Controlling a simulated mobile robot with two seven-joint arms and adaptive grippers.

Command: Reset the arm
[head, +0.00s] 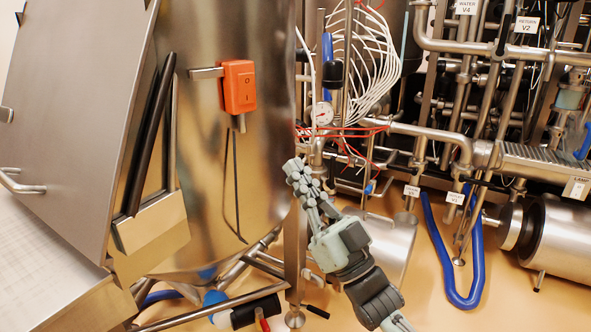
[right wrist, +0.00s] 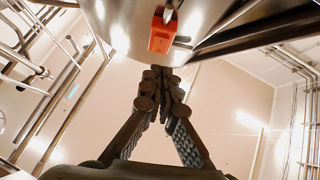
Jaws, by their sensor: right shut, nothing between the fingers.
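My right gripper (head: 303,178) is in front of the lower right side of the steel hopper tank (head: 200,130) in the head view. Its fingers point up and to the left. In the right wrist view the gripper (right wrist: 163,75) is shut with its fingertips together and nothing between them. The orange switch box (head: 238,86) is on the tank, above and left of the gripper, clear of the fingers. The switch box also shows in the right wrist view (right wrist: 161,32), beyond the fingertips. My left gripper is not in view.
Steel pipes (head: 440,130) and white cables (head: 372,60) fill the back right. A blue hose (head: 462,298) lies on the tan floor beside a steel cylinder (head: 562,240). A slanted steel panel (head: 80,100) stands at the left. Some floor is clear right of my right arm.

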